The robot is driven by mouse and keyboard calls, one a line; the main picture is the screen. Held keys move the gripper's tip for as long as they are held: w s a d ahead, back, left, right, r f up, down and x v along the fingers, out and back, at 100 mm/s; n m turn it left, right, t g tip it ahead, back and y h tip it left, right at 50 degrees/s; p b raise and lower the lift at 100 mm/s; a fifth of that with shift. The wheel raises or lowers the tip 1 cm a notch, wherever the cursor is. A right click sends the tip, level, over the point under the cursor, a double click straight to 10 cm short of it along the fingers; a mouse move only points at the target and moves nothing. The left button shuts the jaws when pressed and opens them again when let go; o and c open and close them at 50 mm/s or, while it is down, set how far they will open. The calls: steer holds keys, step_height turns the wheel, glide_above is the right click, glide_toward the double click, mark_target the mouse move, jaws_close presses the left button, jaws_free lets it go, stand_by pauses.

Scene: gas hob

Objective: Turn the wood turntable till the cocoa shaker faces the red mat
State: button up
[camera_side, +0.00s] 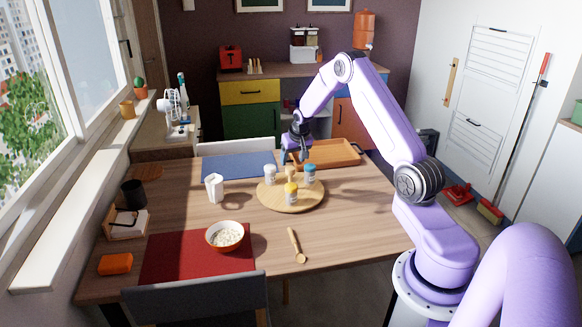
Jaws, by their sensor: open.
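The round wood turntable (262,200) lies on the table right of centre. It bears a white-topped jar (270,174) at its back left, a blue-lidded jar (309,174) at its back right and a yellow-topped jar (291,194) near the middle front. A small wooden knob or peg (292,173) shows between the back jars. I cannot tell which jar is the cocoa shaker. The red mat (165,265) lies at the front left, apart from the turntable. My gripper (293,156) is open, pointing down over the turntable's back edge; its contact with anything is unclear.
A bowl of oats (225,236) stands on the red mat. A white pitcher (214,188) stands left of the turntable, a wooden spoon (297,245) lies in front. A blue mat (225,167) and a wooden tray (340,153) lie behind. The table's right front is clear.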

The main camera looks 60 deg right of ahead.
mark_target(291, 168)
steer(key=shift+x, duration=2.6)
jaws_close()
